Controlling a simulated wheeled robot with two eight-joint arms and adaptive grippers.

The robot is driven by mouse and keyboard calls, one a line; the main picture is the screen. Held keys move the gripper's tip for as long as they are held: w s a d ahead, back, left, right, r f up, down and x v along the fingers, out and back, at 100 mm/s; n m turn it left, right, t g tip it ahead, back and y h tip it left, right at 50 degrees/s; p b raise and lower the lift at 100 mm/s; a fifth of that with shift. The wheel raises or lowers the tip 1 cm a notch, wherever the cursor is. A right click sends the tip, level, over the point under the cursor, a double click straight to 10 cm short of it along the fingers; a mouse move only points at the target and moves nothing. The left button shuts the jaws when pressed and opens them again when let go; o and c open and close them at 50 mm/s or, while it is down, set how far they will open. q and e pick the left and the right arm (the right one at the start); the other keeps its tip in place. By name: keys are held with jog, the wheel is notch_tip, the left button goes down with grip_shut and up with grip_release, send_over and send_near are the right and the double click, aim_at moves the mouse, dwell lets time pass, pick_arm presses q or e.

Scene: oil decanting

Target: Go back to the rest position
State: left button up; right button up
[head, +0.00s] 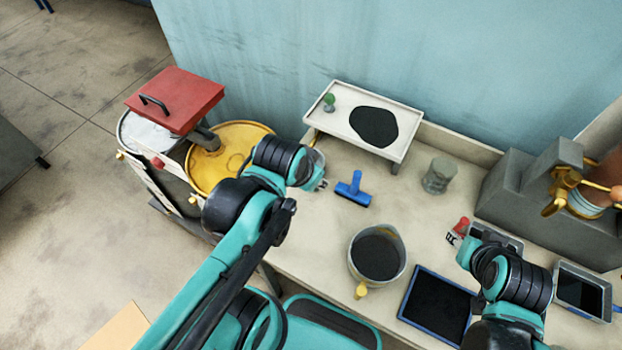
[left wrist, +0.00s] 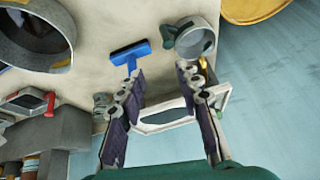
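My left gripper (head: 320,183) is above the left part of the workbench (head: 330,225), near a blue squeegee-like tool (head: 352,191). In the left wrist view its two fingers (left wrist: 158,72) are spread, with nothing between them. A grey cup with a dark green handle (left wrist: 192,40) is close to one fingertip; whether they touch is unclear. My right gripper (head: 458,236) is at the right of the bench, beside a red handle-like part (head: 462,225). Its fingers are too small to tell whether they are open.
A bucket of dark liquid (head: 376,256) and a blue-rimmed dark tray (head: 437,303) stand between my arms. A raised white tray (head: 345,96) and a glass jar (head: 438,175) stand behind. Drums, one yellow-topped (head: 230,150), stand left. Grey machinery (head: 535,190) stands right.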

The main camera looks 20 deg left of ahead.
pick_arm(q)
jog(key=shift+s+d+n+t, duration=0.1)
jog(key=shift+s+n+t, duration=0.25)
jog(key=shift+n, duration=0.25)
jog(key=shift+s+d+n+t, duration=0.1)
jog(key=shift+s+n+t, duration=0.1)
jog(key=shift+n+t, duration=0.3)
